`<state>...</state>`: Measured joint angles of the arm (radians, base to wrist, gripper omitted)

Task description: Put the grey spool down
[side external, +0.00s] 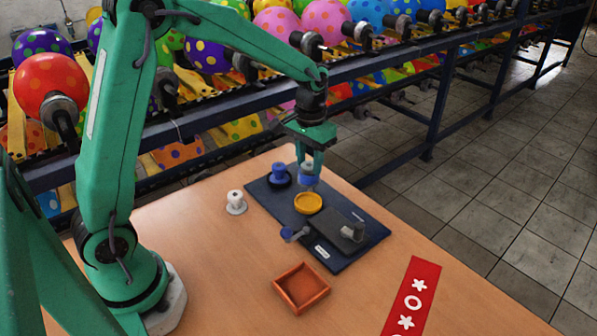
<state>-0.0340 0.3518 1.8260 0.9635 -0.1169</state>
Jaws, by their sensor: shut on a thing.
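My gripper (308,177) points down over the back part of a dark blue base plate (375,232). It is shut on a small pale grey thing, which looks like the grey spool (307,167); the fingers partly hide it. A blue patch shows at the fingertips, and I cannot tell whether it belongs to the fingers or to the held thing. The gripper is just behind a yellow round dish (307,204) on the plate. A blue spool (279,173) stands on the plate left of the gripper. A white spool (236,200) stands upright on the table, left of the plate.
A dark grey block with a grey knob (352,231) and a blue handle (292,234) are on the plate. An empty orange tray (301,288) and a red card (412,298) lie in front. The table (220,265) is clear at the left. Balloon racks stand behind.

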